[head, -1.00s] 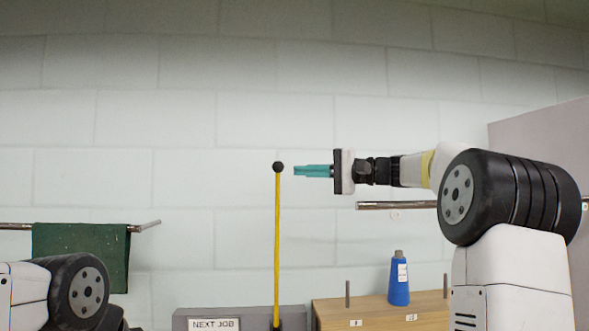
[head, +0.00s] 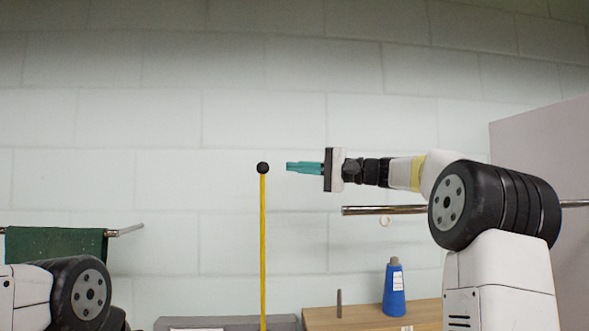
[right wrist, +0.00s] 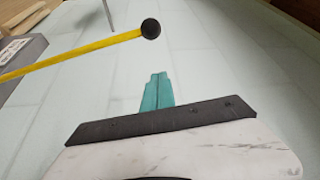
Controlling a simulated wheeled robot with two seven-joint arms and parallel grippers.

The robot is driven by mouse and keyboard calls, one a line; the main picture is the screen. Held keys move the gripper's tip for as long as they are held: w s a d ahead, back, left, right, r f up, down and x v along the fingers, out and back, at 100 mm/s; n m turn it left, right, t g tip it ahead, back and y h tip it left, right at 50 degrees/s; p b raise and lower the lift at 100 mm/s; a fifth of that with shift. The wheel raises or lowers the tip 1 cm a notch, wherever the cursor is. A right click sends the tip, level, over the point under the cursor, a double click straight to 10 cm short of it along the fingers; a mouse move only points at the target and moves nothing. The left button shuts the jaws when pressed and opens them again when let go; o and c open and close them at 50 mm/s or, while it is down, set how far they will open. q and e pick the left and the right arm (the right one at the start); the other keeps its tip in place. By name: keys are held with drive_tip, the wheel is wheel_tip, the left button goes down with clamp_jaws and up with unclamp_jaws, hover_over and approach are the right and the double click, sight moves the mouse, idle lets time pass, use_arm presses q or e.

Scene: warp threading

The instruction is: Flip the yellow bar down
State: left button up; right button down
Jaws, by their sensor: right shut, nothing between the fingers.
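The yellow bar (head: 263,245) stands upright in the head view, with a black ball (head: 263,168) on its top end. Its lower end is cut off by the picture's bottom edge. My right gripper (head: 289,167) has teal fingers, shut and empty, pointing left at about the height of the ball. It appears a short gap to the right of the ball. In the right wrist view the bar (right wrist: 75,58) and its ball (right wrist: 151,28) lie beyond the shut fingertips (right wrist: 158,74), apart from them. Of my left arm only a part shows at lower left; its gripper is out of view.
A grey box (head: 230,322) is at the bar's lower end. To its right, a wooden surface (head: 360,316) holds a blue cone (head: 394,290) and a thin peg (head: 339,303). A green cloth (head: 55,244) hangs on a rail at left. A metal rail (head: 385,210) runs below my right forearm.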

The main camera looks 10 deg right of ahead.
drive_tip(key=s+a, duration=0.1)
drive_tip(key=a, duration=0.5)
drive_tip(key=shift+s+f, duration=0.15)
drive_tip(key=shift+s, duration=0.15)
drive_tip(key=s+f, duration=0.1)
drive_tip(key=s, duration=0.5)
drive_tip(key=shift+f, duration=0.35)
drive_tip(key=shift+s, duration=0.1)
